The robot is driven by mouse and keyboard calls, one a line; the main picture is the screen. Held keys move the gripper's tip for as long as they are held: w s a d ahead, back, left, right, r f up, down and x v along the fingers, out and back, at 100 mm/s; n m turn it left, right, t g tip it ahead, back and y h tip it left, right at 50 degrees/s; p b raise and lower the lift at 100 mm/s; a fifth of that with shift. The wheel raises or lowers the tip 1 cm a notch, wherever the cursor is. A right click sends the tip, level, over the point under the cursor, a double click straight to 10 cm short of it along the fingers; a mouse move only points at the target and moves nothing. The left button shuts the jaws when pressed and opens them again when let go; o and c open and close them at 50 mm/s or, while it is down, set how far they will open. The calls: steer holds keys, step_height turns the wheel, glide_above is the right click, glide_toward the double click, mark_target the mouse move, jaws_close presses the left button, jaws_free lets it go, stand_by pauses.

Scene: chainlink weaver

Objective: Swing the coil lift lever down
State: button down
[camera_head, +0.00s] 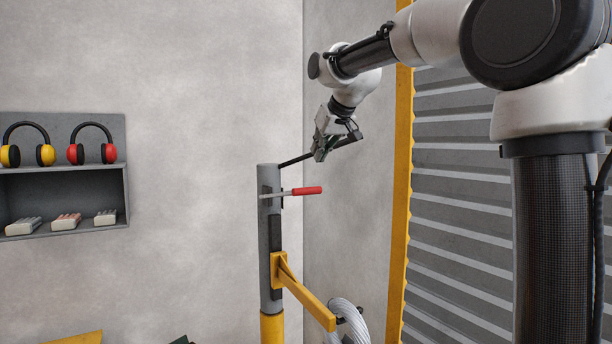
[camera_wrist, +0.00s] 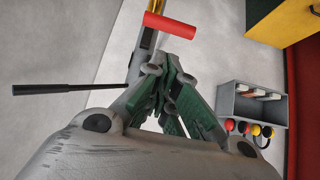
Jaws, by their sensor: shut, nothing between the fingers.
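A grey post (camera_head: 268,215) stands near the wall corner with two handles on it. A long dark rod lever (camera_head: 293,160) leaves the post's top and slants up to the right, passing by my gripper. In the wrist view this dark rod (camera_wrist: 70,88) reaches out to the left. A shorter lever with a red grip (camera_head: 307,190) sticks out rightward lower down, roughly level; its red grip also shows in the wrist view (camera_wrist: 170,25). My gripper (camera_head: 320,154) is shut and empty, above the red grip and close beside the dark rod. I cannot tell whether it touches the rod.
A yellow bracket arm (camera_head: 308,304) juts from the post, with a grey wire coil (camera_head: 350,322) at its end. A wall shelf (camera_head: 65,172) with earmuffs and small blocks is at left. A ribbed shutter (camera_head: 455,200) with yellow edging stands at right.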

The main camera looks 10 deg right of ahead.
steer(key=x, duration=0.8)
steer(key=shift+a+f, duration=0.3)
steer(key=shift+f, duration=0.6)
step_height(320, 180, down, 33)
steer(key=w+t+y, duration=0.1)
steer(key=w+t, duration=0.1)
steer(key=shift+w+a+t, duration=0.25)
steer(key=shift+a+t, duration=0.1)
steer(key=shift+t, duration=0.05)
steer(key=shift+r, duration=0.25)
